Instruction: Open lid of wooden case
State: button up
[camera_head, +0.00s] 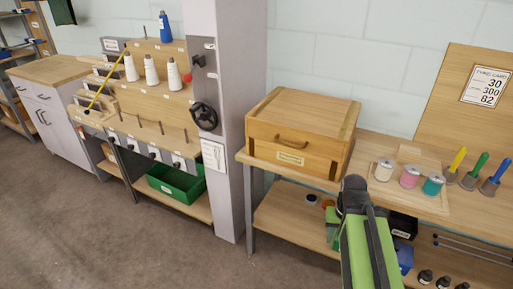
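The wooden case (290,153) stands at the left end of the workbench, beside the grey column. Its lid (305,108) lies flat on top and looks shut. A curved handle and a pale label are on its front face. My arm comes up from the bottom right, green and black. Its dark end, where my gripper (354,186) is, shows in front of the bench, just right of and below the case's right corner. It looks apart from the case, but the depth is hard to judge. The fingers cannot be made out.
On the bench (365,195), right of the case, stand a white spool (384,170), a pink spool (410,176), a teal spool (433,184) and several coloured-handled tools. The grey column (226,120) with a black handwheel (204,116) stands left. Open floor (130,240) lies at lower left.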

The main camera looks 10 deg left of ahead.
aim_at(319, 124)
jog(key=u, duration=0.7)
jog(key=k, duration=0.15)
jog(key=u, duration=2.8)
jog(key=k, duration=1.05)
jog(key=z, duration=0.85)
jog(key=i, duration=0.95)
jog(key=u, duration=0.3)
